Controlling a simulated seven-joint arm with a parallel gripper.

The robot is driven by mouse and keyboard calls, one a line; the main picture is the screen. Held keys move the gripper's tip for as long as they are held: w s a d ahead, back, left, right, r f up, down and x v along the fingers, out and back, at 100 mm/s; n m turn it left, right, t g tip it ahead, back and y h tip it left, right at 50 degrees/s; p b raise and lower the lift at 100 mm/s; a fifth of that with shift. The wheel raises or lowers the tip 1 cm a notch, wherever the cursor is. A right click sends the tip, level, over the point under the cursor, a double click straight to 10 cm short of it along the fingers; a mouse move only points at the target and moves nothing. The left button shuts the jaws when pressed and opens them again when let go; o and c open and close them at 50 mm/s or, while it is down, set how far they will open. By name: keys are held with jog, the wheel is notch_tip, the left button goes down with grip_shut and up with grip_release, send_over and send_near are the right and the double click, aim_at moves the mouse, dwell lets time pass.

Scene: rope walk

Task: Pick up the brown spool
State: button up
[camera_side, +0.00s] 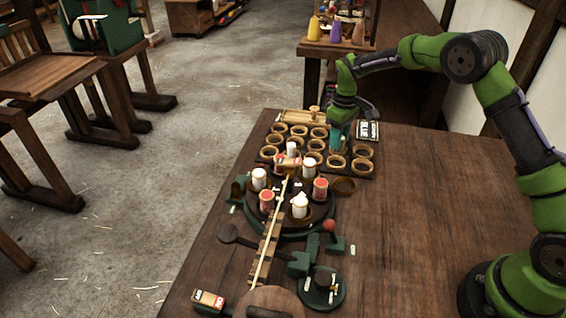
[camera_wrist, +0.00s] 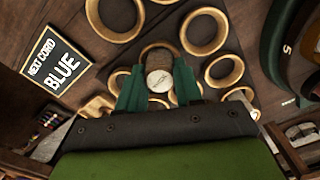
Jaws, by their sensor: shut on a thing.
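My gripper (camera_side: 340,140) is above the rack of round rings near the back of the table. In the wrist view its two green fingers (camera_wrist: 158,88) are closed on a small spool (camera_wrist: 159,79). The spool shows a pale round end, with a brownish body behind it, so I take it as the brown spool. In the side view the fingers hide it. From these views I cannot tell whether it is clear of the rack.
The ring rack (camera_side: 363,152) has several empty rings. A sign reading "NEXT CORD BLUE" (camera_wrist: 53,66) stands beside it. In front is a round turntable (camera_side: 290,222) with several white and red spools. A shelf (camera_side: 340,43) holds coloured cones. The table's right side is clear.

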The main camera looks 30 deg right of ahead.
jog(key=shift+c, duration=0.6)
jog(key=shift+r, duration=0.1)
